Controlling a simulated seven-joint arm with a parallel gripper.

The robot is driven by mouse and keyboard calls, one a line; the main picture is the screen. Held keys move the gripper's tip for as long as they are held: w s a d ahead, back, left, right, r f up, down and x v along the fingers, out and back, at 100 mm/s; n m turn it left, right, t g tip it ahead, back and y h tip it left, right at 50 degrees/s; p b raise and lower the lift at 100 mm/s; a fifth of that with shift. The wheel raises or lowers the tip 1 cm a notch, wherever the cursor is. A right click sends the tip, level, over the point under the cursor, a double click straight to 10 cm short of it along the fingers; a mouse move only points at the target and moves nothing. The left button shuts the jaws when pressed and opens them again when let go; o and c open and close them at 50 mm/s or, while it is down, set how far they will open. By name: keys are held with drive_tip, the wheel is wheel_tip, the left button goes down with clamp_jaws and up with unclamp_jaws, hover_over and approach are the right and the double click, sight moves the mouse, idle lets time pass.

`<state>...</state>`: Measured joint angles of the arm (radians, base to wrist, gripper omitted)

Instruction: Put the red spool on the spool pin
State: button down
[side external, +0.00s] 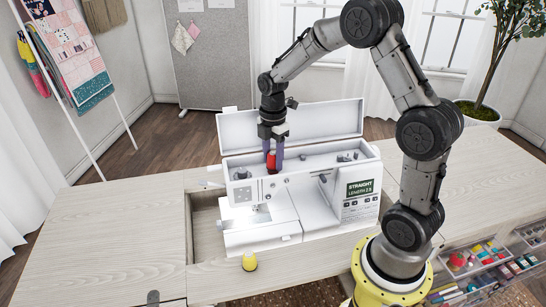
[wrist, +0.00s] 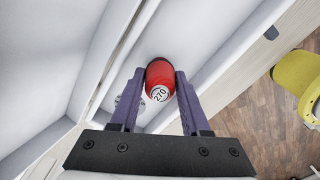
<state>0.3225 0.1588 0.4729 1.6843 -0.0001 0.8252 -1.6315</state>
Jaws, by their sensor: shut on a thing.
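The red spool (side external: 271,160) is between the purple fingers of my gripper (side external: 274,160), over the left part of the sewing machine's open top. In the wrist view the red spool (wrist: 160,80) shows its round white end marked 270, and my gripper (wrist: 161,82) is shut on its sides. The white sewing machine (side external: 262,232) has its lid (side external: 290,122) raised behind the top compartment. Small grey parts sit in that compartment; I cannot tell which is the spool pin. In the wrist view a pale round part (wrist: 124,103) shows left of the spool, partly hidden by a finger.
A yellow spool (side external: 249,261) stands on the table in front of the machine. The raised lid stands close behind my gripper. The wooden tabletop (side external: 110,235) is clear at the left. Trays of sewing supplies (side external: 480,262) are at the lower right.

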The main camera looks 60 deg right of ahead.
drive_tip(key=shift+c, duration=1.5)
unclamp_jaws()
wheel_tip(320, 180, up, 14)
drive_tip(key=shift+f, duration=0.1)
